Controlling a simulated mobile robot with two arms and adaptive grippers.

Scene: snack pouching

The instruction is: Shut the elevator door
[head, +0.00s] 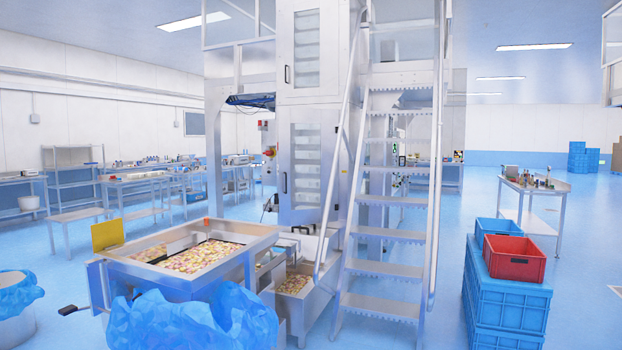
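The elevator is the tall metal cabinet (309,108) in the middle of the head view, behind the hopper and left of the stairs. Its lower door (284,158) has a tall window showing a column of pale buckets, with a dark handle on its left side. A similar upper door (285,45) with a window and handle is above it. Both doors look flush with the cabinet, but from here I cannot tell whether either is slightly ajar. Neither of my grippers is in view.
A metal hopper (150,279) holding colourful snacks stands in front of the elevator, with blue plastic bags (190,325) before it. Metal stairs (386,270) with handrails rise on the right. Blue crates (507,300) and a red crate (514,260) stand further right. Floor between stairs and crates is clear.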

